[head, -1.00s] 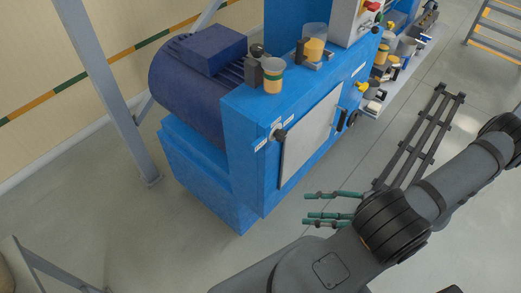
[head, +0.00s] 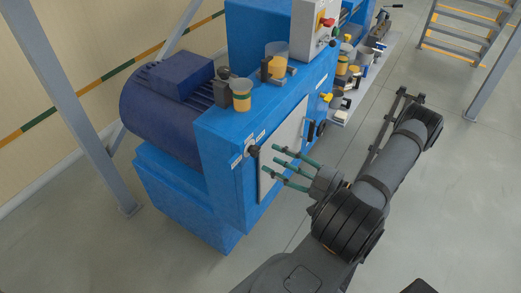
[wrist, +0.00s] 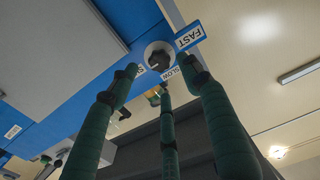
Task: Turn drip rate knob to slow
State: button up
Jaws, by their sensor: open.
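The drip rate knob (head: 253,150) is a small dark knob on the front of the blue machine, near its upper left corner. In the wrist view the dark knob (wrist: 158,57) sits on a pale round base. I cannot tell which label the knob points to. My three-fingered gripper (head: 270,161) has green fingers, spread open and empty. Its fingertips (wrist: 160,74) are close to the knob in the wrist view, apart from it in the head view.
A white door panel (head: 283,150) with dark handles is right of the knob. A cup (head: 240,95) and a jar (head: 277,59) stand on the machine top. A dark rack (head: 385,125) lies beyond my arm. The front floor is clear.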

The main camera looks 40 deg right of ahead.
aim_at(258, 152)
jog(key=p+x, duration=0.1)
jog(key=x, duration=0.3)
jog(key=shift+w+a+r, duration=0.15)
jog(key=shift+w+a, duration=0.1)
jog(key=shift+p+x, duration=0.35)
jog(key=shift+x, duration=0.4)
jog(key=shift+d, duration=0.1)
jog(key=shift+c, duration=1.4)
jog(key=c, duration=0.7)
jog(key=shift+c, duration=0.7)
